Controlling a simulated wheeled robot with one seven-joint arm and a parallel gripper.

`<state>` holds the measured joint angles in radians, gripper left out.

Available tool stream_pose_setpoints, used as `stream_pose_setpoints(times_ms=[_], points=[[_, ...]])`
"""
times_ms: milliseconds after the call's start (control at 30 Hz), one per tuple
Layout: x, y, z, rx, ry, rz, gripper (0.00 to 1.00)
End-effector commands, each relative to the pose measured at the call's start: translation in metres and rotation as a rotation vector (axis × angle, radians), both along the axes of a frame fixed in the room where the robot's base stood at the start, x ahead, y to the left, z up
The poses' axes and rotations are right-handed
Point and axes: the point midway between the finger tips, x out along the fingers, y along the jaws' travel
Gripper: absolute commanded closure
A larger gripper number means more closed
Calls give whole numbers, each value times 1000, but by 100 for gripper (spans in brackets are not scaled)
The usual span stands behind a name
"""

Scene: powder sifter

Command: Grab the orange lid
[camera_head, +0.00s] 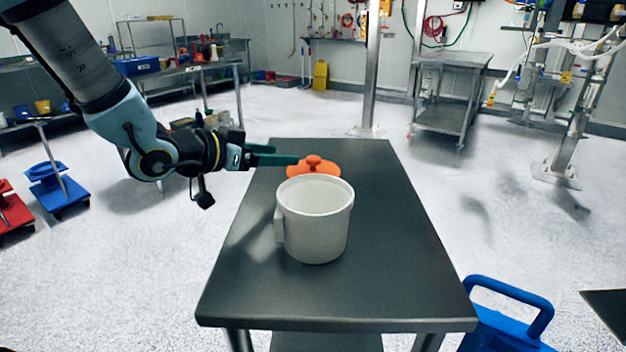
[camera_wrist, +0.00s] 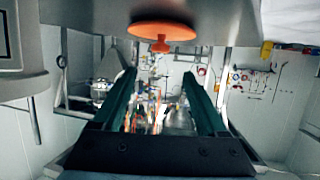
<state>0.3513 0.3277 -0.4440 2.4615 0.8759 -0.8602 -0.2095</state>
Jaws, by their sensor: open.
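The orange lid (camera_head: 328,168) with a round knob on top lies on the dark table behind the white mug. Its front edge is partly hidden by the mug. My gripper (camera_head: 287,155) reaches in from the left, level, with its green fingers apart and their tips at the lid's left side, near knob height. Nothing is between the fingers. In the wrist view, which is upside down, the lid (camera_wrist: 164,29) is at the top centre, with its knob pointing down between and beyond the open fingertips (camera_wrist: 159,73).
The white mug (camera_head: 314,225) stands upright on the table (camera_head: 260,285), close in front of the lid, its handle to the left. The mug also fills the left edge of the wrist view (camera_wrist: 28,60). The table right of the lid is clear. A blue cart (camera_head: 500,335) stands at lower right.

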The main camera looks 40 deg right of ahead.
Motion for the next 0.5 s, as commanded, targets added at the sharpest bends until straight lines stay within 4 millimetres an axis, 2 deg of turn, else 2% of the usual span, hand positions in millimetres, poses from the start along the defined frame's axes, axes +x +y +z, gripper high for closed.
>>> stream_pose_setpoints(times_ms=[200, 367, 500], points=[[2, -30, -12, 1, 2, 1, 25], [3, -39, -16, 3, 1, 3, 25], [2, -54, -27, 4, 3, 2, 25]])
